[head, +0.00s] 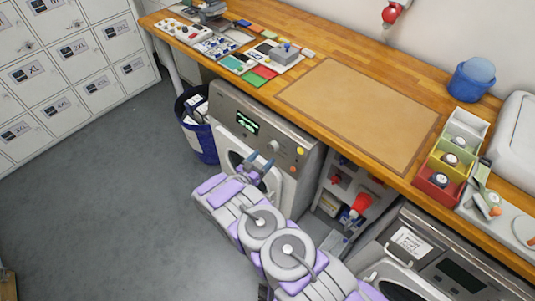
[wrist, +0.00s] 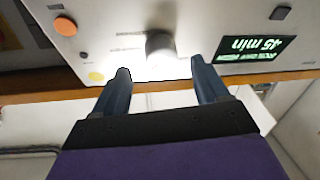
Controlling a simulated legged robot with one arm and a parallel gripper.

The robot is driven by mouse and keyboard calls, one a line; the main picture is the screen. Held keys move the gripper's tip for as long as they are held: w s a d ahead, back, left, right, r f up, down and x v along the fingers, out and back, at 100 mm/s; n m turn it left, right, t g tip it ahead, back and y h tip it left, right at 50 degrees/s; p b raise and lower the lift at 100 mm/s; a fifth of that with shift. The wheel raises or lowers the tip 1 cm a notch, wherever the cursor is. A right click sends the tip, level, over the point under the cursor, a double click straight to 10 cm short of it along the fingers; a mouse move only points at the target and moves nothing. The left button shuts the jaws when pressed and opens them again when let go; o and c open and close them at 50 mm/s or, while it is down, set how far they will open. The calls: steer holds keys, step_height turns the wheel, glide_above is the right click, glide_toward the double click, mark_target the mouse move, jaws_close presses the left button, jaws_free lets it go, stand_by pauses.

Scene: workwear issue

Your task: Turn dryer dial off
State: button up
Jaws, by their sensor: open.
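The dryer (head: 225,106) is the grey front-loading machine under the wooden counter. Its panel has a lit display (head: 247,122); in the wrist view the display (wrist: 257,50) is upside down and reads 45 min. The dryer dial (wrist: 160,46) is a round pale knob at the panel's middle, partly washed out by glare; its pointer setting cannot be made out. My gripper (wrist: 158,74) is open and empty, its two blue-grey fingers pointing at the panel on either side of the dial's line, apparently short of it. In the head view my gripper (head: 262,163) is in front of the dryer.
An orange button (wrist: 65,26) and a yellow button (wrist: 96,77) sit beside the dial on the panel. The counter (head: 300,55) overhangs the machine. A blue bin (head: 207,147) stands left of the dryer, and an open shelf (head: 350,190) right.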

mark_target(270, 150)
steer(key=x, duration=0.3)
steer(key=shift+s+d, duration=0.1)
steer(key=shift+d, duration=0.15)
steer(key=shift+w+b, duration=0.3)
steer(key=shift+w, duration=0.35)
steer(key=shift+w+a+f, duration=0.1)
steer(key=shift+w+a, duration=0.05)
steer(key=shift+a, duration=0.05)
steer(key=shift+d, duration=0.5)
steer(key=c, duration=0.4)
steer(key=shift+a, duration=0.3)
steer(key=c, duration=0.7)
steer(key=shift+o, duration=0.2)
